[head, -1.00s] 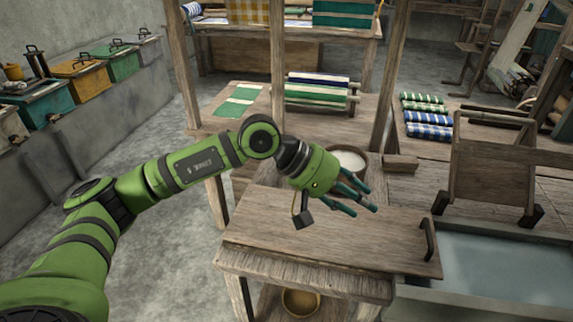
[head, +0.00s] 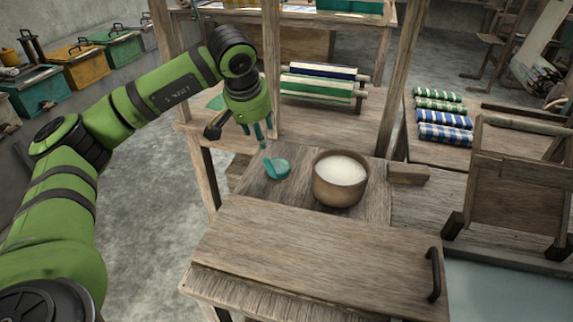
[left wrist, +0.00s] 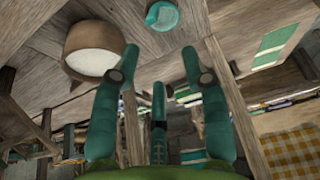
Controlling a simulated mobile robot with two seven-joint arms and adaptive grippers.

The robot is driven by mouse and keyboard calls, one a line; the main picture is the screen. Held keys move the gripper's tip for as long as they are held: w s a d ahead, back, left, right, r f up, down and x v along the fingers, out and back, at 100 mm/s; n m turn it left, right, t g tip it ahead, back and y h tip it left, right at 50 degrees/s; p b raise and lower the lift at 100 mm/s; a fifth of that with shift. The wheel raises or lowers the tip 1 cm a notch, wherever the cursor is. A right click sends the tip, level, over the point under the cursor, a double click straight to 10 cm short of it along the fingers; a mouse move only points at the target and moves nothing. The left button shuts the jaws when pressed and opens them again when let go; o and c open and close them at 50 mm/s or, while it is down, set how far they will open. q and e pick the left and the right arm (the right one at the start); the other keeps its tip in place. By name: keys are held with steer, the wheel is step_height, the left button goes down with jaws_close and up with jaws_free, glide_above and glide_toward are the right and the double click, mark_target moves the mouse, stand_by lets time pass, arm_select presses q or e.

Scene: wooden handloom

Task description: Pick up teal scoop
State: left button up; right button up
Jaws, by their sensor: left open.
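The teal scoop (head: 277,168) lies on the wooden table, left of a brown bowl of white powder (head: 340,180). My left gripper (head: 258,138) points down above and just behind the scoop in the head view, apart from it, with its fingers spread and empty. In the left wrist view the scoop (left wrist: 162,15) is at the top edge, partly cut off, beyond the open fingertips of my left gripper (left wrist: 160,60). The bowl (left wrist: 97,48) is at the upper left there. My right gripper is in neither view.
A wooden post (head: 271,70) stands close to the right of my left gripper. A hinged-looking wooden board with a dark handle (head: 433,275) lies in front. Rolled cloths (head: 320,85) rest behind the bowl. A water basin (head: 500,285) is at the right.

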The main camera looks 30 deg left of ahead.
mark_target(271, 172)
arm_select(q)
steer(key=b+x, duration=0.1)
steer(key=x, duration=0.3)
steer(key=b+x, duration=0.1)
steer(key=x, duration=0.4)
steer(key=s+d+b+x, duration=0.1)
steer(key=b+x, duration=0.1)
steer(key=x, duration=0.2)
steer(key=shift+a+f, duration=0.1)
steer(key=shift+f, duration=0.45)
jaws_close()
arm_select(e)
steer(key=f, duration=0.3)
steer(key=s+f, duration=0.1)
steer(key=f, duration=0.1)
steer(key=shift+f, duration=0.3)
